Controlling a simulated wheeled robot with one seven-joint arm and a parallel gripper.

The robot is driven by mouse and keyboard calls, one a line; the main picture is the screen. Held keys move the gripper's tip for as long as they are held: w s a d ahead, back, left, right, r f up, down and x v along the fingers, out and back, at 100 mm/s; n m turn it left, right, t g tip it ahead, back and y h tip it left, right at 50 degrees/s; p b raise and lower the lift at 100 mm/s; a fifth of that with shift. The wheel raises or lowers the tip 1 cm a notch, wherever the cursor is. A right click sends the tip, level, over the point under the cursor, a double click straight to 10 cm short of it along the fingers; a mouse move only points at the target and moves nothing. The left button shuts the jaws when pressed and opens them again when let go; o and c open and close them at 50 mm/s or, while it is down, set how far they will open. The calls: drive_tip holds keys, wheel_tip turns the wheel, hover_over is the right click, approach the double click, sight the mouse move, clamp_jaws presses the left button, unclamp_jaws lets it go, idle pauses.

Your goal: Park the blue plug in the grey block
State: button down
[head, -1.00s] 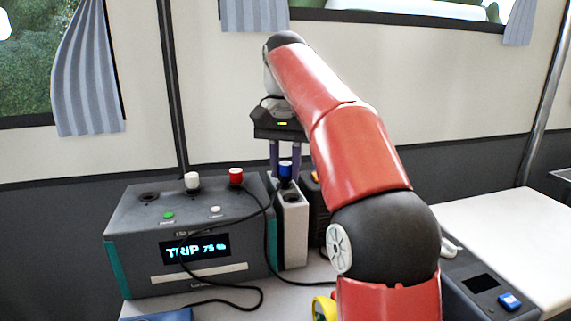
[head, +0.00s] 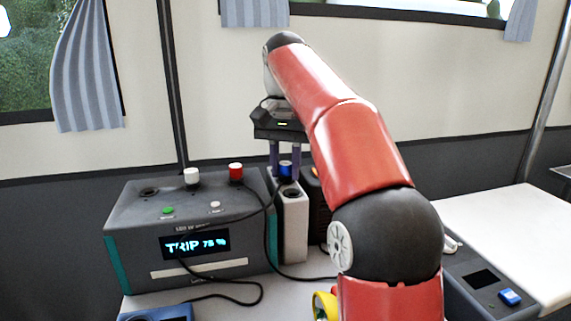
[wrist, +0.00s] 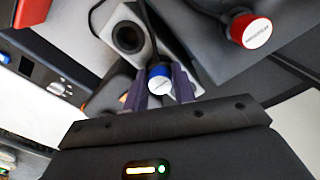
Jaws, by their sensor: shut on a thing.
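The blue plug (head: 285,169) is between the two fingers of my gripper (head: 285,165), which is shut on it. The wrist view also shows the plug's blue and white end (wrist: 158,80), with a black cable running away from it. The grey block (head: 294,232) is a narrow, pale upright box beside the large unit. The plug is at the far part of its top; whether it is inside an opening there or just above is hidden. A round dark hole (wrist: 128,37) in the block's top shows empty.
The large grey unit (head: 190,225) stands left, with a "TRIP" display, a white knob (head: 191,176) and a red plug or knob (head: 236,172) on top. A dark box (head: 318,212) stands close right of the block. Black cable loops across the front.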

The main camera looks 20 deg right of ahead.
drive_tip(key=shift+f, duration=0.15)
drive_tip(key=c, duration=0.8)
unclamp_jaws()
drive_tip(key=shift+c, duration=0.2)
